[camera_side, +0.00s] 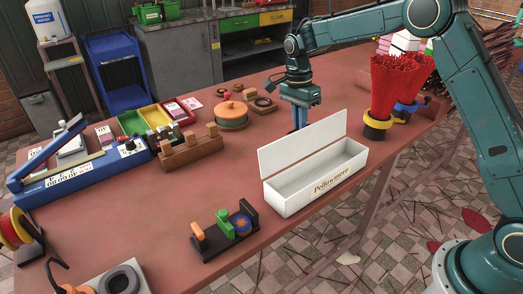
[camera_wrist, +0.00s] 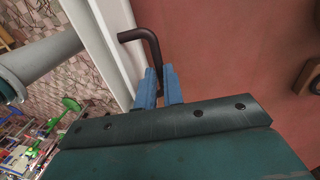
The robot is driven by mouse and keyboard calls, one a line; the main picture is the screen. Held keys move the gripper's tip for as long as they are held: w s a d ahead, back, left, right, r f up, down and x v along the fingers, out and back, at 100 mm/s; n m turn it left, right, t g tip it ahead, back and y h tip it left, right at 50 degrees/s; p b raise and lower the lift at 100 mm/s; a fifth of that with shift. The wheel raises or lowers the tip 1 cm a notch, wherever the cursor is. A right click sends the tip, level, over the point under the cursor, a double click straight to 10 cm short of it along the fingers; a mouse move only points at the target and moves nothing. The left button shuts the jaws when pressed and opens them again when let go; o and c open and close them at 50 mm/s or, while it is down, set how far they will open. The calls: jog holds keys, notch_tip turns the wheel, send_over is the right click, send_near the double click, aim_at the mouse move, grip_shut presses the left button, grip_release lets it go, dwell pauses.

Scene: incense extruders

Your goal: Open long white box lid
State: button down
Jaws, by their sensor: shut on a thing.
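The long white box (camera_side: 318,185), with lettering on its front, stands near the table's front edge. Its lid (camera_side: 300,143) is raised, standing up steeply along the back side, and the inside shows. My gripper (camera_side: 299,117) is behind the lid, pointing down to the table; its fingertips are partly hidden by the lid. In the wrist view my gripper's blue fingers (camera_wrist: 159,87) are close together on a dark bent rod (camera_wrist: 152,45). The rod's bent end points left toward a white panel of the box (camera_wrist: 108,45). Whether the rod touches it I cannot tell.
A wooden block rack (camera_side: 187,152) and a round wooden piece with an orange top (camera_side: 231,113) stand left of the box. A dark stand with coloured pieces (camera_side: 224,236) is at front left. Red incense bundles (camera_side: 390,90) stand at right.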

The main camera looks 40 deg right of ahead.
dwell(0.6)
jog(key=c, duration=1.5)
grip_release()
notch_tip(320, 180, up, 14)
jog(key=w, duration=0.2)
jog(key=shift+f, duration=0.2)
jog(key=shift+r, duration=0.1)
